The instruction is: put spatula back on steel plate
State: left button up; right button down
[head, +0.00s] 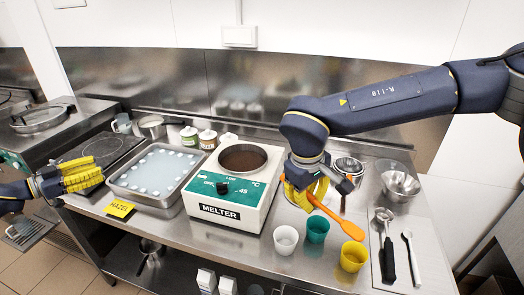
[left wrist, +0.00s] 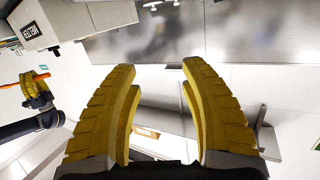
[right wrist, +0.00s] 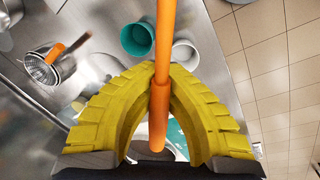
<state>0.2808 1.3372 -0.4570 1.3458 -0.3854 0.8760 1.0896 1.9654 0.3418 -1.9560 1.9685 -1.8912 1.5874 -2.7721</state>
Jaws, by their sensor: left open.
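The orange spatula (head: 338,220) is in my right gripper (head: 312,194), its broad end pointing down right above the cups. In the right wrist view the spatula's orange handle (right wrist: 165,50) runs between the yellow fingers (right wrist: 160,100), which are shut on it. The steel plate (head: 400,268) lies at the right of the counter, apart from the spatula, with a black-handled scoop (head: 388,258) and a spoon (head: 411,252) on it. My left gripper (head: 85,175) is open and empty at the far left; its spread fingers (left wrist: 155,90) show in the left wrist view.
A white cup (head: 286,240), teal cup (head: 317,229) and yellow cup (head: 353,256) stand between the melter (head: 222,212) and the plate. A tray (head: 167,204) sits left of the melter. The counter's front edge is near the cups.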

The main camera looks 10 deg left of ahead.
pick_arm(q)
jog(key=d+r+m+g+h, duration=0.25)
jog(key=d+m+g, duration=0.25)
jog(key=d+m, duration=1)
jog(key=d+r+m+g+h, duration=0.25)
jog(key=d+m+g, duration=0.25)
jog(key=d+m, duration=1.05)
jog(key=s+d+r+m+g+y, duration=0.1)
jog(key=s+d+r+m+y, duration=0.15)
jog(key=d+m, duration=0.6)
jog(key=s+d+r+m+g+y, duration=0.1)
jog(key=d+r+m+y, duration=0.15)
jog(key=d+m, duration=0.6)
jog(key=s+d+r+m+g+y, duration=0.15)
jog(key=d+r+m, duration=0.25)
jog(key=d+m, duration=0.45)
jog(key=shift+m+t+y, duration=0.25)
jog(key=shift+m+t, duration=0.05)
jog(key=shift+t, duration=0.15)
jog(key=x, duration=0.7)
jog(key=s+x, duration=0.1)
jog(key=x, duration=0.3)
jog(key=shift+a+f, duration=0.15)
jog(key=shift+a, duration=0.05)
grip_shut()
pick_arm(e)
jog(key=c, duration=2.2)
grip_release()
